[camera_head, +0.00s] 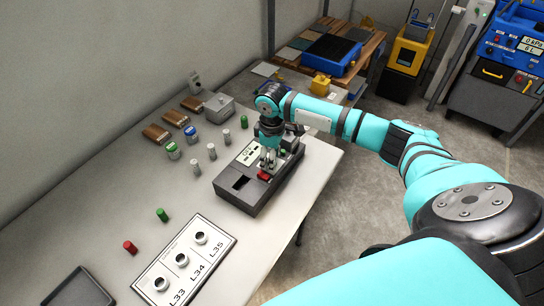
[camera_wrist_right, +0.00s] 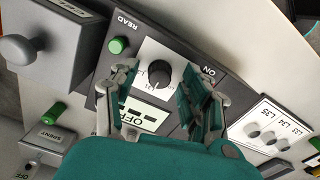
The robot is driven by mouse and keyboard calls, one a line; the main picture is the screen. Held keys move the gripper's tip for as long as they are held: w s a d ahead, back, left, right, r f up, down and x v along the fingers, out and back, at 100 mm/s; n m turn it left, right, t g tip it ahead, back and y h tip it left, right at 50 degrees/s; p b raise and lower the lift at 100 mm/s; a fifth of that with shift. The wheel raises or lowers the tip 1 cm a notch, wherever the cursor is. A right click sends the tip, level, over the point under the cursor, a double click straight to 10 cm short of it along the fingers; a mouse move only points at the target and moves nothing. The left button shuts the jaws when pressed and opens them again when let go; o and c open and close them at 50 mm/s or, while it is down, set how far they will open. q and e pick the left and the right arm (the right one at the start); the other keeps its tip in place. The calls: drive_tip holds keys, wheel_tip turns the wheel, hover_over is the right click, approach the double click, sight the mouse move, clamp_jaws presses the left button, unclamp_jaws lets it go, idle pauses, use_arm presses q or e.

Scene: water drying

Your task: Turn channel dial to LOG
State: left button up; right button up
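The channel dial is a round black knob (camera_wrist_right: 160,74) with a pale pointer mark on a white plate, seen in the right wrist view. The small lettering around it is too blurred to read for certain. The dial belongs to a dark grey meter box (camera_head: 240,200) on the table, whose display (camera_wrist_right: 148,117) reads OFF. My right gripper (camera_head: 268,160) points down over the meter in the head view. In the wrist view its fingers (camera_wrist_right: 160,85) are apart on either side of the dial, with visible gaps and no contact that I can make out. My left gripper is not in view.
A green button (camera_wrist_right: 119,45) marked READ sits beside the dial; an ON label is on the other side. A grey box (camera_head: 219,107) stands behind the meter. Several vials and jars stand left of it. A white holder plate (camera_head: 213,262) marked L33, L34, L35 lies in front.

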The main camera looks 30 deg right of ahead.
clamp_jaws()
drive_tip(key=shift+r+n+p, duration=0.1)
drive_tip(key=shift+n+p, duration=0.2)
drive_tip(key=shift+p, duration=0.1)
drive_tip(key=shift+r+n+p, duration=0.1)
drive_tip(key=shift+n+p, duration=0.8)
drive_tip(key=n+p, duration=0.1)
drive_tip(key=n, duration=0.1)
drive_tip(key=shift+n+p, duration=0.35)
drive_tip(key=shift+n, duration=0.05)
drive_tip(key=n+p, duration=0.1)
drive_tip(key=n, duration=0.2)
drive_tip(key=shift+w+n+p, duration=0.1)
drive_tip(key=shift+n+p, duration=0.35)
drive_tip(key=shift+n, duration=1.45)
drive_tip(key=shift+f, duration=0.2)
